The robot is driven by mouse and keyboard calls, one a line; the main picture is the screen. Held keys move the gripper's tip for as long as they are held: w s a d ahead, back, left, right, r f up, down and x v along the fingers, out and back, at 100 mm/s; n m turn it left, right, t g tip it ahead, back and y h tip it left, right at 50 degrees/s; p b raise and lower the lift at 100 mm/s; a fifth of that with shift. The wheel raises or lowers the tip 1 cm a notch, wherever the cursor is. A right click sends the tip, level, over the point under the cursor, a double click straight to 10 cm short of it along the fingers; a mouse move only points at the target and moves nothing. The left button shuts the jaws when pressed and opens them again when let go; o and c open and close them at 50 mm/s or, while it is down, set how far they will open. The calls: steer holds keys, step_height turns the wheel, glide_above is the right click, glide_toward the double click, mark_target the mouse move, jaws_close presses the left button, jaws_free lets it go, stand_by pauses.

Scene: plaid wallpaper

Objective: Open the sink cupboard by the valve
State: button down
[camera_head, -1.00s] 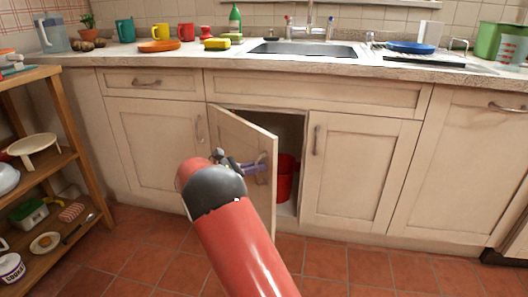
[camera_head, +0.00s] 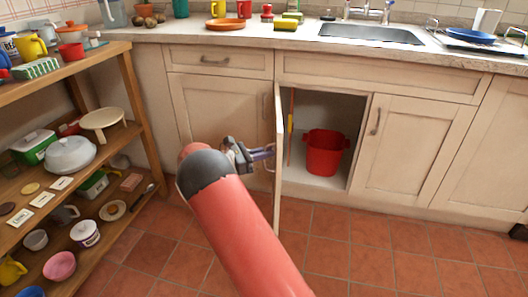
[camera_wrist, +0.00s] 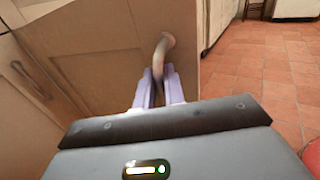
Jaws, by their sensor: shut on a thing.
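The sink cupboard's left door (camera_head: 278,165) stands wide open, seen nearly edge-on in the head view. Its inside shows a red bucket (camera_head: 325,152) on the cupboard floor. My gripper (camera_head: 264,153) is at the door's left, outer face. In the wrist view my gripper (camera_wrist: 159,88) has its two pale purple fingers shut around the curved metal door handle (camera_wrist: 162,55). The right door (camera_head: 405,150) is closed. I see no valve; the back of the cupboard is partly hidden by the door and in shadow.
A wooden shelf unit (camera_head: 133,100) with dishes stands at the left. The counter (camera_head: 300,48) with the sink (camera_head: 370,33) runs above the cupboards. The tiled floor (camera_head: 350,245) in front of the cupboard is clear.

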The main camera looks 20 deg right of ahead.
steer(key=shift+a+f, duration=0.1)
steer(key=shift+a, duration=0.15)
steer(key=c, duration=1.6)
jaws_free()
steer(key=shift+a, duration=0.1)
steer(key=a, duration=0.7)
steer(key=shift+a+b, duration=0.3)
steer(key=shift+a, duration=0.05)
